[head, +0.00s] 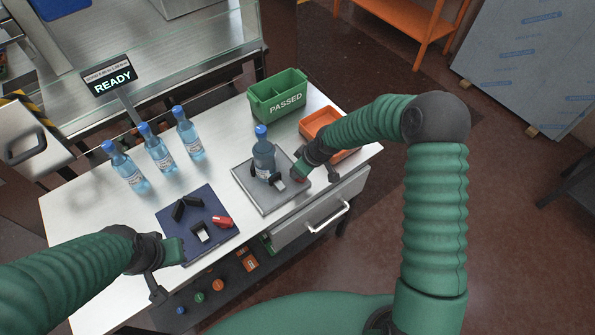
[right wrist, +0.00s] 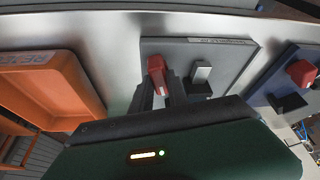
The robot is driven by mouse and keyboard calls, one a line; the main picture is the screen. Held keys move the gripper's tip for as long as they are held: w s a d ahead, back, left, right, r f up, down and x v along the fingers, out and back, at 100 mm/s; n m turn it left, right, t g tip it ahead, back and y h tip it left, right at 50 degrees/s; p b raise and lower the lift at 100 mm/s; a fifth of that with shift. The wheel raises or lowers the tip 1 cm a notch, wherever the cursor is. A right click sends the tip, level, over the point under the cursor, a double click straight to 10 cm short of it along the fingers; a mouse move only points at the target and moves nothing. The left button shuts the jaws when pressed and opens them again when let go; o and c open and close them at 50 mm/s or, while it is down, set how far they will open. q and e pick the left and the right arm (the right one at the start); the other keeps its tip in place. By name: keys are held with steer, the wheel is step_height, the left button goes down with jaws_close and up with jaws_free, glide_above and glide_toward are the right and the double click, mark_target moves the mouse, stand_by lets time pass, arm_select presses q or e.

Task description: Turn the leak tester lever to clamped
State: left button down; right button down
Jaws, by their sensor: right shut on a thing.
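A grey plate fixture (head: 265,205) carries an upright blue-capped bottle (head: 263,158) with dark and pale clamp parts at its foot. Its label is too small to read, so I cannot confirm it is the leak tester. A red lever (right wrist: 156,68) stands on this plate in the right wrist view, beside a pale metal post (right wrist: 201,73). My right gripper (head: 300,172) is at the plate's right side, shut on the red lever. Its fingers also show in the right wrist view (right wrist: 168,92). My left gripper (head: 180,251) hovers by the blue plate; its fingers are unclear.
A dark blue plate (head: 180,228) holds black blocks and another red handle (head: 222,222). Several bottles (head: 158,148) stand at the back left. An open drawer (head: 320,212) juts out in front.

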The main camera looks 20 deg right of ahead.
steer(key=m+b, duration=0.1)
steer(key=m+h, duration=0.1)
steer(key=m, duration=0.1)
steer(key=shift+s+f+m+b, duration=0.2)
steer(key=shift+f+m+b, duration=0.1)
steer(key=shift+b, duration=0.1)
steer(key=m+h, duration=0.1)
steer(key=m, duration=0.1)
steer(key=shift+s+a+m+t+b, duration=0.1)
steer(key=shift+m+t+b, duration=0.2)
steer(key=shift+m+b, duration=0.1)
steer(key=m+h, duration=0.1)
steer(key=m, duration=0.1)
steer(key=shift+r+m+p, duration=0.15)
steer(key=shift+m+p, duration=0.15)
steer(key=shift+m+h+p, duration=0.65)
steer(key=shift+m+h, duration=0.15)
steer(key=shift+m, duration=0.6)
steer(key=shift+s+a, duration=0.1)
steer(key=c, duration=1.7)
jaws_free()
steer(key=o, duration=0.4)
